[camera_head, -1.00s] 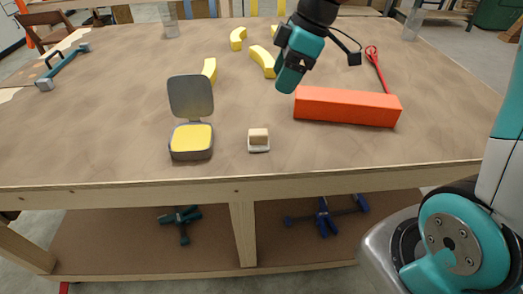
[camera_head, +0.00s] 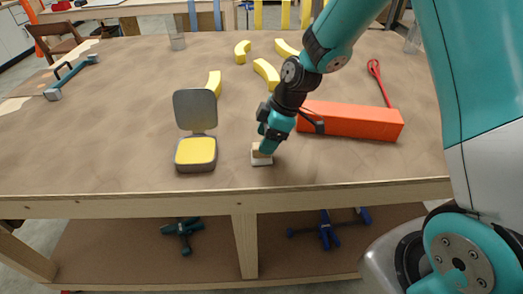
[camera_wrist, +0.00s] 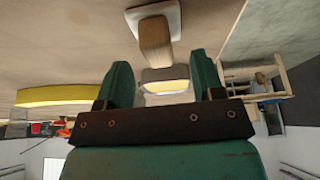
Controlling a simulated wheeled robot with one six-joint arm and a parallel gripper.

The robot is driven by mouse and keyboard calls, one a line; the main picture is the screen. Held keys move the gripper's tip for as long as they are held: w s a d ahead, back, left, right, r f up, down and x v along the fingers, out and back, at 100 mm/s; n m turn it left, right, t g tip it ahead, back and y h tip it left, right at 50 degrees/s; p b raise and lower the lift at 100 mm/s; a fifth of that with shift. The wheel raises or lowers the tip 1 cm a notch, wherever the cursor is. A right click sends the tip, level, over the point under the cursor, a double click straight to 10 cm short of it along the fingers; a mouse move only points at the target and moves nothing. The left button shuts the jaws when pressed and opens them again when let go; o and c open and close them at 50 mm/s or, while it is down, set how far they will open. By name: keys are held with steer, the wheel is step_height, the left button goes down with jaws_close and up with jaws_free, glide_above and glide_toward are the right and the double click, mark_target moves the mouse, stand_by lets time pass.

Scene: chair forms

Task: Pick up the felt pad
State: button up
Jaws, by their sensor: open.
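The felt pad (camera_head: 261,160) is a small whitish square with a beige wooden block standing on it. It lies on the table near the front edge, right of the open tin. In the wrist view the pad (camera_wrist: 174,16) is at the top centre, its block reaching down toward the gap between my fingers. My gripper (camera_head: 267,146) is at the block in the head view and partly covers it. In the wrist view my gripper (camera_wrist: 158,76) is open, with a finger on each side. I cannot tell whether it touches the block.
A grey tin (camera_head: 195,108) with a yellow inside stands open to the left. A long orange block (camera_head: 350,120) lies to the right, near my arm. A red tool (camera_head: 378,78) and several yellow curved pieces (camera_head: 267,72) lie farther back. The front left of the table is clear.

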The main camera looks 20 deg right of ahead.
steer(key=shift+p+x, duration=0.3)
steer(key=shift+x, duration=1.5)
steer(key=shift+w, duration=0.1)
steer(key=c, duration=1)
steer(key=shift+r, duration=0.1)
step_height(320, 180, up, 20)
steer(key=b, duration=0.1)
steer(key=shift+b, duration=0.35)
steer(key=o, duration=0.3)
steer(key=shift+c, duration=1.1)
